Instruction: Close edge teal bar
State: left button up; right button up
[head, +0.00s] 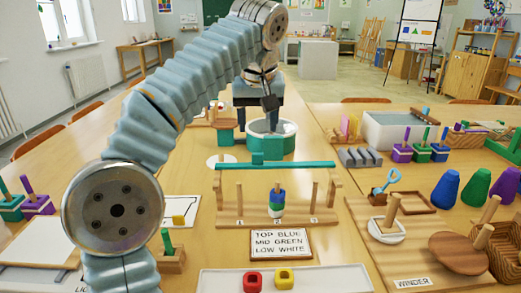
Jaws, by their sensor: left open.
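My left arm arches in from the left. My left gripper (269,103) is open, pointing down beyond the bar and above a round teal-and-white tub (284,140). It appears apart from the bar, its fingers small and dark. My right gripper is out of view.
A sign (281,243) reading top blue, mid green, low white lies before the stand. A white tray (330,281) holds a red (252,281) and a yellow piece (283,277). A winder board (450,250) stands right; a grey bin (398,131) is further back.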

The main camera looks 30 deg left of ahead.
aim_at(258, 154)
pick_arm(q)
jog(key=b+x, duration=0.1)
jog(key=x, duration=0.9)
jog(key=shift+f, duration=0.4)
jog(key=shift+c, duration=0.4)
grip_shut()
